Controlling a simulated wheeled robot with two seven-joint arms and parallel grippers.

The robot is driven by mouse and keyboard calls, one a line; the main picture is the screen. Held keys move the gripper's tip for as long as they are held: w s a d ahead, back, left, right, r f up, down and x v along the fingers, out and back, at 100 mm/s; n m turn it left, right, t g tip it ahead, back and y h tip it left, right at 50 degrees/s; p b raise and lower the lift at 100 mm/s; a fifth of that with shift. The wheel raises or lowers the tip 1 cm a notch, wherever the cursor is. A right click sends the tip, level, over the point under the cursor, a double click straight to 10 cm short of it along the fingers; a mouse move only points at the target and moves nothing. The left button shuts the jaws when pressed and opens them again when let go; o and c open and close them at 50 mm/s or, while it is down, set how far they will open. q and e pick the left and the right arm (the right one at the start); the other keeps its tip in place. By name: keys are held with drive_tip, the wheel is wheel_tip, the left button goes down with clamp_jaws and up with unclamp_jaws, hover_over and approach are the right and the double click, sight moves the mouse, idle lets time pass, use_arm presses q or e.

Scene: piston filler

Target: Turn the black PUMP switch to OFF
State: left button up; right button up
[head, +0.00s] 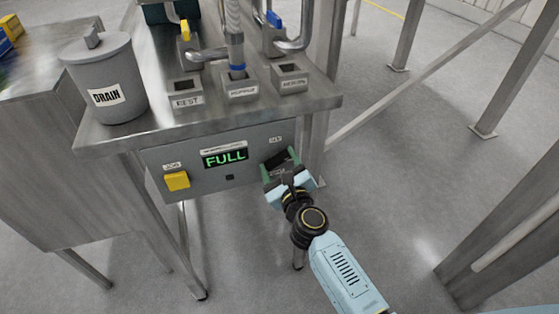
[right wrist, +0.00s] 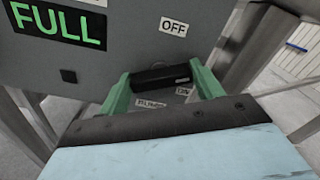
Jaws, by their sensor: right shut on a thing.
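The black PUMP switch (head: 274,159) is on the right of the grey control panel (head: 220,184), below a white OFF label (head: 275,141). In the right wrist view the black switch (right wrist: 158,75) lies nearly crosswise, with a small white mark near its right end. The OFF label (right wrist: 173,27) is above it, and small labels, partly tilted, are below it. My right gripper (head: 280,164) has its green fingers on either side of the switch and is shut on it. In the right wrist view the gripper (right wrist: 161,88) covers the panel's lower part. My left gripper is not in view.
A green FULL display (head: 225,157) and a yellow button (head: 177,181) are left of the switch. Above, the steel table (head: 215,123) carries a grey DRAIN pot (head: 105,78), labelled holders and a nozzle. Steel legs stand close to the right; the floor before the panel is clear.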

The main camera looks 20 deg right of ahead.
drive_tip(key=shift+n, duration=0.9)
drive_tip(key=shift+n+p, duration=0.4)
drive_tip(key=shift+n, duration=0.1)
drive_tip(key=n+p, duration=0.1)
drive_tip(key=n, duration=0.3)
drive_tip(key=shift+a+n, duration=0.1)
drive_tip(key=shift+n, duration=0.2)
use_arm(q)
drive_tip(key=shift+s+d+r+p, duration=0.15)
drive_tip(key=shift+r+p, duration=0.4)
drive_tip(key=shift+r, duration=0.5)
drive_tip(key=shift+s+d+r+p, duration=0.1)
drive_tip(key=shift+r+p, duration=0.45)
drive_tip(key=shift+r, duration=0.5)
use_arm(e)
drive_tip(key=shift+f+n, duration=0.2)
drive_tip(key=shift+n, duration=2.3)
drive_tip(key=o, duration=1)
drive_tip(key=shift+s, duration=0.1)
